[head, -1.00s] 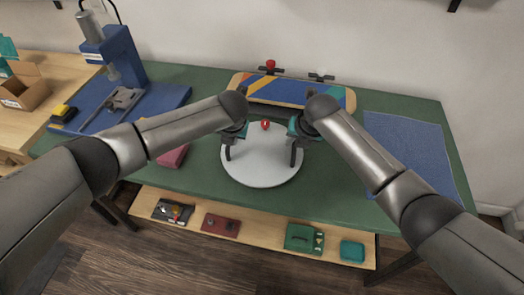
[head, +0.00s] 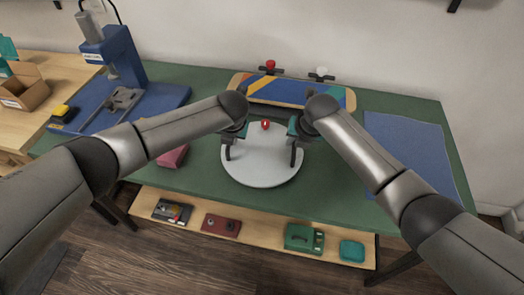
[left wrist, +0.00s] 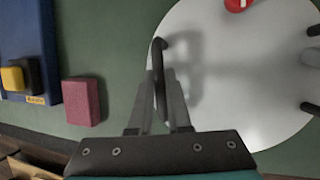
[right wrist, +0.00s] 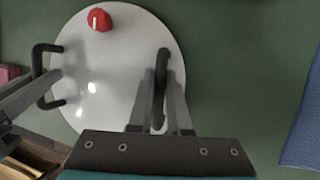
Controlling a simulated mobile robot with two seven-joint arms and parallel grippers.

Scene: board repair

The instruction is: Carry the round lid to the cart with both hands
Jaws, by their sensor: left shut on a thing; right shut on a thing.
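The round lid (head: 262,172) is a white disc with two dark bar handles, lying over the green bench top. It also shows in the left wrist view (left wrist: 235,85) and the right wrist view (right wrist: 112,85). A red knob (right wrist: 99,20) with a white mark sits near its far edge. My left gripper (head: 228,155) is shut on the left handle (left wrist: 160,65). My right gripper (head: 295,158) is shut on the right handle (right wrist: 162,70). I cannot tell whether the lid touches the bench. No cart can be made out in these views.
A skateboard deck (head: 290,92) lies behind the lid. A blue press (head: 122,60) stands at the left, with a dark red block (head: 173,157) nearer. A blue mat (head: 408,150) lies at the right. The lower shelf (head: 262,243) holds several cases. The floor in front is clear.

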